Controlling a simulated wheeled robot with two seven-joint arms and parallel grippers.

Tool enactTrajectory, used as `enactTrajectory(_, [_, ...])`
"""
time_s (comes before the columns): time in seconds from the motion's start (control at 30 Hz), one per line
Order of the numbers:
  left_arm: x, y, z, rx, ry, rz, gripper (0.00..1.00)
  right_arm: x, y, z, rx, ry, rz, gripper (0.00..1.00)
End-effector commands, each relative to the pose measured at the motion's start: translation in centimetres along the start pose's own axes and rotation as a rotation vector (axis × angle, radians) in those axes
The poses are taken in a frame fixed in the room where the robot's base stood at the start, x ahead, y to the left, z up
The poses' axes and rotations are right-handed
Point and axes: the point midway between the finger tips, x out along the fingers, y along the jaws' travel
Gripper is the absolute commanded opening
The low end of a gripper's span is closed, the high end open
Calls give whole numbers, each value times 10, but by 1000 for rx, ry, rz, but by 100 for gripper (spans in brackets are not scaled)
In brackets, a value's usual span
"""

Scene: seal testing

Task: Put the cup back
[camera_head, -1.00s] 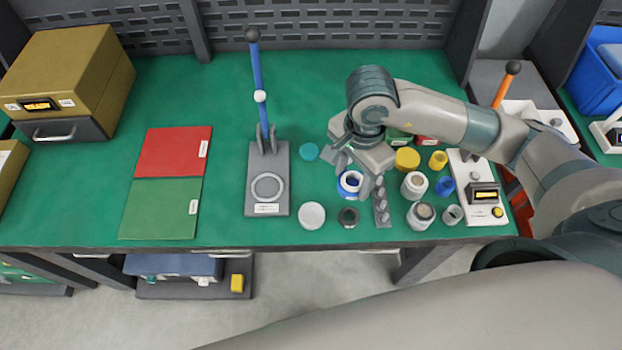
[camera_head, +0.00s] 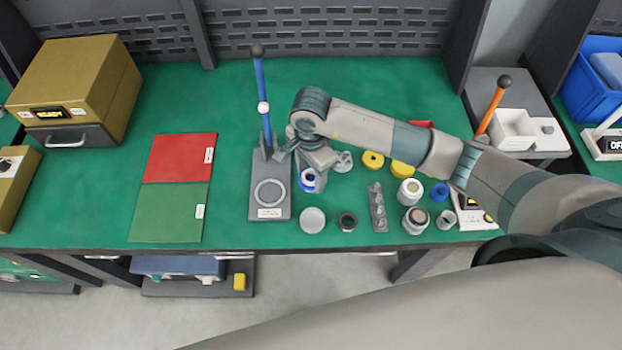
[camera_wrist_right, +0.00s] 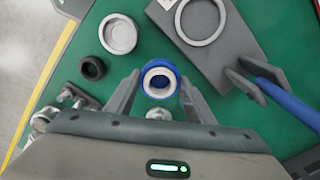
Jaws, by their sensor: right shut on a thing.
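A blue and white cup (camera_wrist_right: 159,79) sits between the fingers of my right gripper (camera_wrist_right: 156,92), which is shut on it. In the head view the cup (camera_head: 308,182) shows under my right gripper (camera_head: 309,175), just right of the grey base plate (camera_head: 270,212) of the blue-levered press. The gripper and wrist hide part of the cup. I cannot tell whether the cup touches the table. My left gripper is not in view.
A white round dish (camera_head: 312,220) and a dark ring (camera_head: 347,221) lie in front of the cup. Right of them are a grey holed strip (camera_head: 377,208) and white jars (camera_head: 409,191). Red (camera_head: 182,157) and green mats (camera_head: 168,213) lie left, mostly clear.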

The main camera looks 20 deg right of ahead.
Motion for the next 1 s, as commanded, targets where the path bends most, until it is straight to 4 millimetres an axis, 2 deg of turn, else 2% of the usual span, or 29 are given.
enactTrajectory(0.33, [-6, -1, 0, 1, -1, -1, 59, 5, 1, 0, 2, -1, 3, 27])
enactTrajectory(0.6, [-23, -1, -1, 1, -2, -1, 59, 35, 1, 0, 2, -1, 1, 27])
enactTrajectory(1.0, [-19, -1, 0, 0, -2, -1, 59, 42, 0, 0, 0, 0, -1, 27])
